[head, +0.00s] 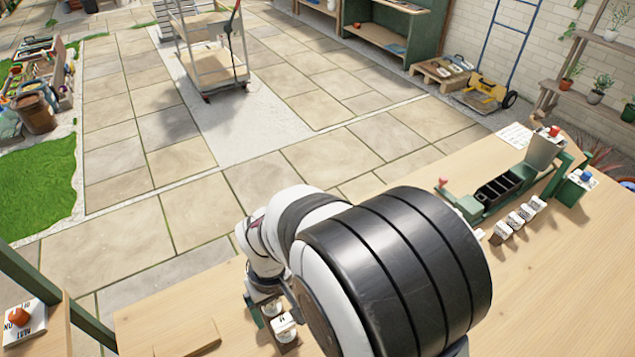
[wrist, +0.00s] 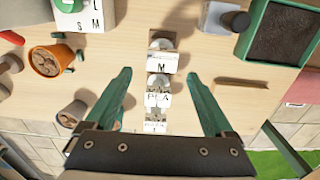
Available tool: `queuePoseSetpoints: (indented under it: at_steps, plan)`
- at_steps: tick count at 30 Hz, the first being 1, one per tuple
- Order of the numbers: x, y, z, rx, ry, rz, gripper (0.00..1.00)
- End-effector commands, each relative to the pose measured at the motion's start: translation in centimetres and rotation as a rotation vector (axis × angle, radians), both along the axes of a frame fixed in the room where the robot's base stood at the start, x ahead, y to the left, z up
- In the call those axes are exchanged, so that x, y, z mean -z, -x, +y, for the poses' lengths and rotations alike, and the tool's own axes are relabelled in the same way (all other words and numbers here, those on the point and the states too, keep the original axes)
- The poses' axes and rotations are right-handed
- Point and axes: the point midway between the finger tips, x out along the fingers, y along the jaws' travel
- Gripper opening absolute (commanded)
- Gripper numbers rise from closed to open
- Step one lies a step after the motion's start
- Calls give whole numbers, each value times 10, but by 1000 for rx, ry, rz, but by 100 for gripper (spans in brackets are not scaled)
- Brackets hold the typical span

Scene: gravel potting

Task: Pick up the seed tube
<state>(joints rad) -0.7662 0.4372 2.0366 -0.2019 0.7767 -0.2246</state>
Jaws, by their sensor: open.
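My gripper (wrist: 157,76) is open in the wrist view, with its two green fingers spread. Between and beyond the fingers lies a row of white-labelled holders with pale round tops, the far one marked M (wrist: 163,62) and a nearer one (wrist: 158,92) standing between the fingers. I cannot tell for sure which thing is the seed tube. A grey cylinder (wrist: 71,113) lies left of the left finger, and a dark brown rod (wrist: 233,18) lies at upper right. Nothing is seen held. In the head view my arm hides most of the gripper; part of the row (head: 284,326) shows beside it.
An orange pot (wrist: 46,62) with soil stands left in the wrist view. A green soil-filled tray (wrist: 246,50) stands upper right. In the head view, a green station with a black rack (head: 500,190) stands on the right of the wooden bench (head: 560,260), whose front right is clear.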

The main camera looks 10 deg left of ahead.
Motion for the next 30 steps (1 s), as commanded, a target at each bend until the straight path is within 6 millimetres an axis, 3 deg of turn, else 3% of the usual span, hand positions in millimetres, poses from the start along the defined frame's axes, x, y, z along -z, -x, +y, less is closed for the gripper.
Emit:
queuePoseSetpoints:
  at_steps: [12,20,30]
  plan:
    - [68,10,-8,3,2,1,88]
    - [73,9,-7,4,0,-3,88]
    - [73,9,-7,4,1,-2,28]
